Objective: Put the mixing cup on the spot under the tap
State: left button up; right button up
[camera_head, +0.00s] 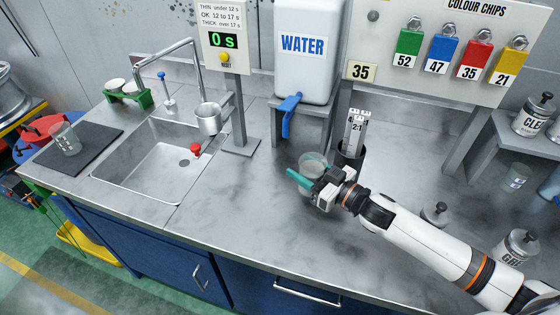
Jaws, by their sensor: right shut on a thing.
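The mixing cup (313,162) is a clear cup near the middle of the counter, in front of the water tank's stand. My right gripper (303,182), with teal fingers, is shut on it from the right front. The fingers and wrist hide part of its lower side, and I cannot tell whether its base touches the counter. The blue tap (289,112) is on the front of the white WATER tank (304,50), to the upper left of the cup. No marked spot shows clearly under the tap. My left gripper is not in view.
A timer post (238,110) with a small metal cup (209,118) stands left of the tap, beside the sink (160,165). A dark holder (350,158) with upright strips is close behind my gripper. Lidded jars (435,215) stand at right. The front-centre counter is clear.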

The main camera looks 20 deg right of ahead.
jog(key=p+x, duration=0.1)
jog(key=x, duration=0.7)
notch_tip(320, 180, down, 3)
jog(key=shift+f, duration=0.2)
jog(key=shift+f, duration=0.15)
jog(key=o, duration=1)
jog(key=b+v, duration=0.1)
jog(key=v, duration=1.1)
